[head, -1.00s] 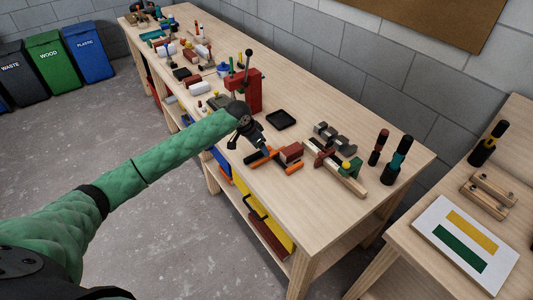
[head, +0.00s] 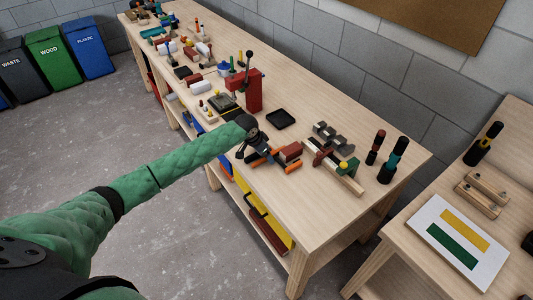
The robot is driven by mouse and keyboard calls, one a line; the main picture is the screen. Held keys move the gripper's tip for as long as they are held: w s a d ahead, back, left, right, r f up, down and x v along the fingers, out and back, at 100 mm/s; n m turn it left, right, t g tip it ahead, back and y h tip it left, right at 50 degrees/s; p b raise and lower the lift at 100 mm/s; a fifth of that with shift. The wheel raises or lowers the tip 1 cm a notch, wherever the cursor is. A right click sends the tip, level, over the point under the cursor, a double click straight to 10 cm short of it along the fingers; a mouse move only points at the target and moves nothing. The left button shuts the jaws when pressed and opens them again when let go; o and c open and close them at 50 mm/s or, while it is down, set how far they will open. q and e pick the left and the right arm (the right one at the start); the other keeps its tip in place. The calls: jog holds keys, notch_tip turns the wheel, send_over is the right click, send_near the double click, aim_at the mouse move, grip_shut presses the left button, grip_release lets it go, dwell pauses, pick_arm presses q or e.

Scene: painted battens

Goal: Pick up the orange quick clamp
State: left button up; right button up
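The orange quick clamp (head: 292,168) lies near the front edge of the long workbench, with orange parts showing on both sides of a dark red-brown block (head: 290,152). My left arm, in a green sleeve, reaches in from the left. My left gripper (head: 251,153) is at the clamp's left end and hides part of it. Its fingers are small and dark here, and I cannot tell whether they touch or grip the clamp. My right gripper is not recognisable; only unclear dark shapes show at the right edge.
A wooden batten with clamps (head: 335,168) lies just right of the orange clamp. A black tray (head: 281,120) and a red vise (head: 252,92) stand behind it. Two dark-handled tools (head: 394,160) stand upright at the right. The bench's front right corner is clear.

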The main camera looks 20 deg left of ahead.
pick_arm(q)
jog(key=shift+r, duration=0.1)
jog(key=c, duration=1.3)
